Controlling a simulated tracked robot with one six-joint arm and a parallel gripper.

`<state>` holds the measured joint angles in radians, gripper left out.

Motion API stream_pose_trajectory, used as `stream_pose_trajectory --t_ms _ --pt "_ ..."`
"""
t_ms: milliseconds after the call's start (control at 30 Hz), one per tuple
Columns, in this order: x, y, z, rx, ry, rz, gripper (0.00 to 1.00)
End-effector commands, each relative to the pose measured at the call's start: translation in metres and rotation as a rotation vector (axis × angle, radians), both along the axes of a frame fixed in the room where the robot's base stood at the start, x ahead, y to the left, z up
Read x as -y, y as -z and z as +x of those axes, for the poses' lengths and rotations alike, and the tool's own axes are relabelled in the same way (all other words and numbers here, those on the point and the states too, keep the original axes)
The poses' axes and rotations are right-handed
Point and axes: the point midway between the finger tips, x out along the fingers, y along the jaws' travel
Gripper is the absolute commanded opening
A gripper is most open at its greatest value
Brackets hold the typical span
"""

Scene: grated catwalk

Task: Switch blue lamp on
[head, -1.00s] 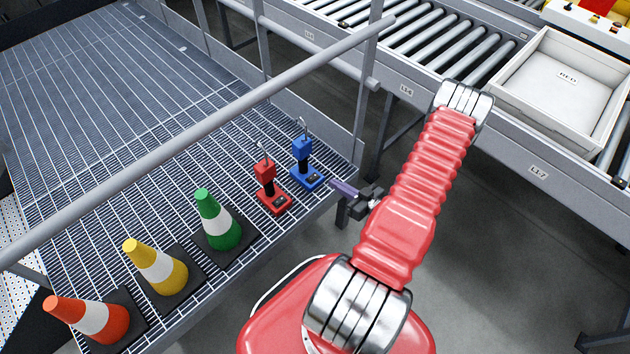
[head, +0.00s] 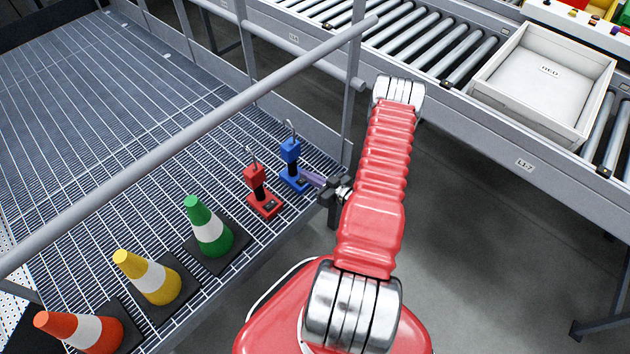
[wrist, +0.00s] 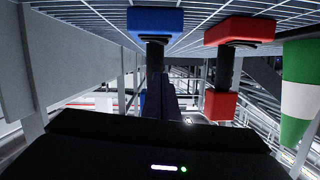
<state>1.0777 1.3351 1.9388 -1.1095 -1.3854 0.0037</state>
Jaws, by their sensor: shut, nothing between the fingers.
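The blue lamp (head: 291,150) stands upright on the grating near its right edge, with a blue head, a dark stem, a hook on top and a blue base. My gripper (head: 304,175) is shut and empty, its purple fingers pointing left at the lamp's base and covering the part where its switch sits. I cannot tell whether they touch. In the wrist view, which is upside down, the blue base (wrist: 155,20) is at the top and the shut fingers (wrist: 160,92) lie in front of the stem and head. I see no glow on the lamp.
A similar red lamp (head: 255,175) stands close by on the left. Green (head: 208,228), yellow (head: 148,278) and orange (head: 80,330) cones line the grating's near edge. A grey handrail (head: 190,130) crosses above the grating.

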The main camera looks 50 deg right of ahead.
Motion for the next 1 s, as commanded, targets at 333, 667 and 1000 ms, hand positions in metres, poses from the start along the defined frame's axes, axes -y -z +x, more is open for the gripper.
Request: stream_pose_trajectory --t_ms 333,667,1000 --pt "-0.005 0.033 0.008 -0.001 0.000 0.002 0.00" --pt "-0.006 0.042 0.008 -0.001 0.000 0.000 0.00" --pt "-0.004 0.043 0.006 0.000 0.005 -0.006 0.00"
